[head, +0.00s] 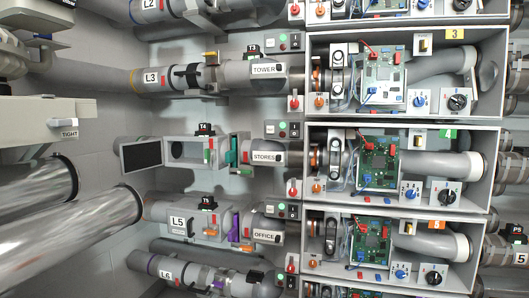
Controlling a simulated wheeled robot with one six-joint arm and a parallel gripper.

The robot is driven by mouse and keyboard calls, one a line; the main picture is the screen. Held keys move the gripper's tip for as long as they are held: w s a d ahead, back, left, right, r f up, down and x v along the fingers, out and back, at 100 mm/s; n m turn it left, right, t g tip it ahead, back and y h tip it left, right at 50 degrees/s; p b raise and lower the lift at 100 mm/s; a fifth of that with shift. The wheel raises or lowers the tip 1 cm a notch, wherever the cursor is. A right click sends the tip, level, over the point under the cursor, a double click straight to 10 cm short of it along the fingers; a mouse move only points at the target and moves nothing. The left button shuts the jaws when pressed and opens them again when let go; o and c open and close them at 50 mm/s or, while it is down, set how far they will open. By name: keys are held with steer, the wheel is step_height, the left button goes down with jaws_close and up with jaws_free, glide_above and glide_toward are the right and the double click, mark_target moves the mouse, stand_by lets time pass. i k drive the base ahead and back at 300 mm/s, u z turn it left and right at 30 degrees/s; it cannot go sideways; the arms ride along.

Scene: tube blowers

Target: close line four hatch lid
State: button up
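Line four is the pipe row with the black T4 tag (205,129), between the rows marked L3 and L5. Its hatch lid (141,154) stands open, swung out to the left, with a dark panel facing me. The hatch opening (187,150) beside it is uncovered and shows a dark round inside. The pipe leads on to the STORES label (266,157). My gripper is not in view.
The line three pipe (158,80) runs above and the line five housing (186,222) below. Large shiny tubes (90,227) and a grey box (45,118) fill the left side. Open-fronted boxes with circuit boards (379,161) line the right.

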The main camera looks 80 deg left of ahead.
mark_target(137, 156)
steer(key=u, duration=2.8)
steer(key=i, duration=1.8)
